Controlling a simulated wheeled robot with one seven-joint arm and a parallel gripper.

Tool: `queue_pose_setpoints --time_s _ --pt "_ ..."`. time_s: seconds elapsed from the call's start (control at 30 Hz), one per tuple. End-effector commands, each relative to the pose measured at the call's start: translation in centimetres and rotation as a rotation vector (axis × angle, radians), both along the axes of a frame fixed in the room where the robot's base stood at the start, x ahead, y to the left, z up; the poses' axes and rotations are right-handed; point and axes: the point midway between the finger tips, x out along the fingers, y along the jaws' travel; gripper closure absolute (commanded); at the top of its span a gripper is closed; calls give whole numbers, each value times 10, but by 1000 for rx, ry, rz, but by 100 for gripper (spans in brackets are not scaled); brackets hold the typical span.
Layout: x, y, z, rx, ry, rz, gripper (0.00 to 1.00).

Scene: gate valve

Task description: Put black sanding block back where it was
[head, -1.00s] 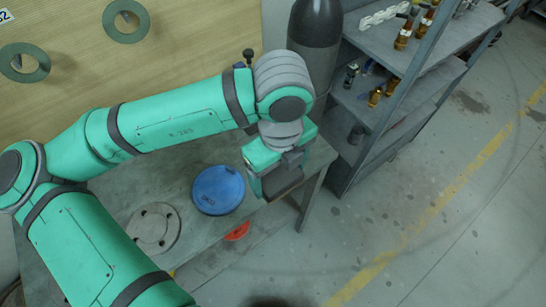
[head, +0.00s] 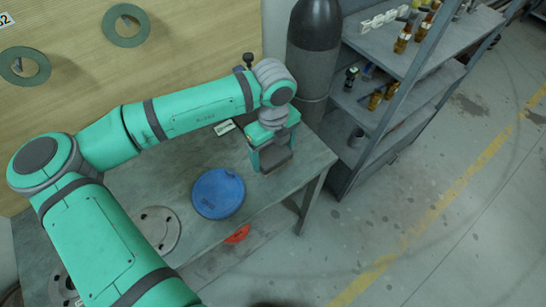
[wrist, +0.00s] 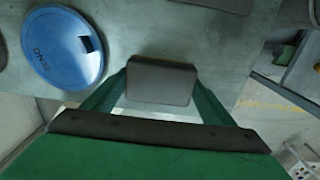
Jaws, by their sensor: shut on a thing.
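The black sanding block (head: 275,159) is between the fingers of my gripper (head: 274,152), over the right end of the workbench. In the wrist view the block (wrist: 160,82) shows as a dark grey rectangle between the two green fingers of my gripper (wrist: 160,90), which is shut on it. The block is close to the bench top (head: 310,156); I cannot tell whether it touches it.
A blue disc cover (head: 218,193) lies left of the block, and a grey flange (head: 158,230) lies further left. A small pale labelled item (head: 224,128) lies near the back. A dark gas cylinder (head: 313,50) and a metal shelf (head: 385,75) stand beyond the bench's right end.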

Motion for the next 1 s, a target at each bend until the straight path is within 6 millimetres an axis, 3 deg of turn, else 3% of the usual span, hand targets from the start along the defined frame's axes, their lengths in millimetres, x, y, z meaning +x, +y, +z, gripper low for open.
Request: queue_pose_setpoints --time_s 0.17,0.53,0.57,0.63,1.0 --pt "-1 0 -23 -1 2 0 55" --pt "-1 0 -27 -1 1 0 55" --pt "-1 0 -27 -1 1 0 20" --pt "-1 0 -27 -1 1 0 3" --pt "-1 0 -24 0 0 0 3"
